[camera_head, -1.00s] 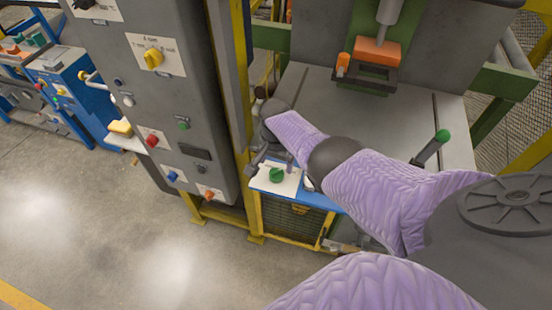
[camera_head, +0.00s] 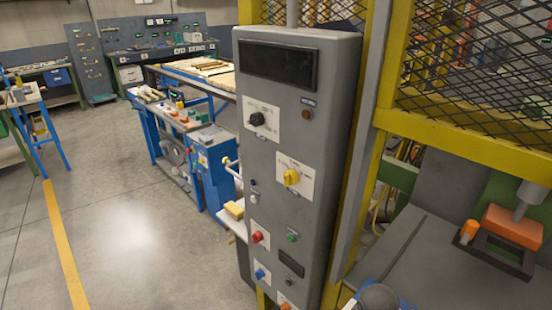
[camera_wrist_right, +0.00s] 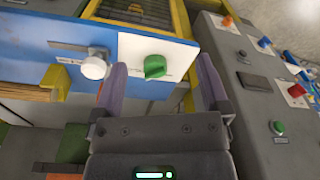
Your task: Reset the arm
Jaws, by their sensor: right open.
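My right gripper (camera_wrist_right: 162,75) is open, with its two purple-grey fingers apart and nothing held between them. In the right wrist view a green knob (camera_wrist_right: 155,66) on a white plate (camera_wrist_right: 135,46) shows between and beyond the fingers. I cannot tell whether the fingers touch the plate. In the head view only a dark rounded part of my arm shows at the bottom edge. My left gripper is in neither view.
A tall grey control cabinet (camera_head: 283,130) with knobs and buttons stands beside a yellow mesh-guarded frame (camera_head: 455,130). An orange press block (camera_head: 513,226) is at the right. Blue benches (camera_head: 212,165) stand behind; open floor (camera_head: 110,220) lies at the left.

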